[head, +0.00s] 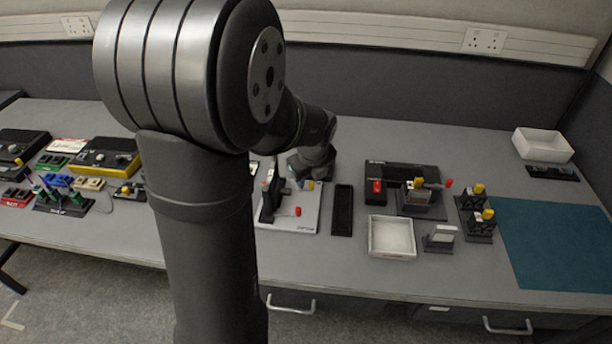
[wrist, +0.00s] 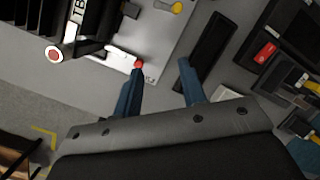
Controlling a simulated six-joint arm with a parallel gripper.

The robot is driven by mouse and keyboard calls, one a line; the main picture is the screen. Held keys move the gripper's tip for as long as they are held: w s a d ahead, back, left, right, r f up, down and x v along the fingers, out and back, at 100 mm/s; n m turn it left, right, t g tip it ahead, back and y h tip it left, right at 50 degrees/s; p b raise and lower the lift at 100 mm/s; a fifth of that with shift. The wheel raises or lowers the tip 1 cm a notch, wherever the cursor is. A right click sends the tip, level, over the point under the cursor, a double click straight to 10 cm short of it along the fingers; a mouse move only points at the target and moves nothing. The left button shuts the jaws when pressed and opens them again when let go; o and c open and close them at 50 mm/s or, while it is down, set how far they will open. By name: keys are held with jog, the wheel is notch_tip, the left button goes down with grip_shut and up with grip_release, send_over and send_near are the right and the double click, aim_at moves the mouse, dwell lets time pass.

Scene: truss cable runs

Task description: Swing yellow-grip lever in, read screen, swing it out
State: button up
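A white plate (head: 302,222) carries an upright black unit (head: 268,200) in the middle of the bench. A yellow grip (head: 309,186) shows at the plate's back edge; in the wrist view the yellow grip (wrist: 175,7) is at the top. A red-tipped lever (head: 298,211) lies nearer the front; its red tip (wrist: 139,64) appears right at my left fingertip in the wrist view, and I cannot tell whether they touch. My gripper (wrist: 161,64) is open, with nothing between its blue fingers. No readable screen face shows.
A black narrow tray (head: 342,210) lies right of the plate. Beyond it are a white bin (head: 392,237), a black station with a red switch (head: 376,186), and yellow-topped blocks (head: 479,200). A teal mat (head: 555,245) is clear at the right.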

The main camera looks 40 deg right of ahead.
aim_at(311, 183)
jog(key=w+d+r+n+g+y, duration=0.25)
jog(key=w+d+r+n, duration=0.4)
jog(key=n, duration=1.15)
jog(key=shift+g+h, duration=0.25)
jog(key=shift+h, duration=0.2)
jog(key=f, duration=1.7)
jog(key=shift+w+a+f, duration=0.1)
jog(key=shift+w+f, duration=0.15)
jog(key=shift+f, duration=0.05)
grip_shut()
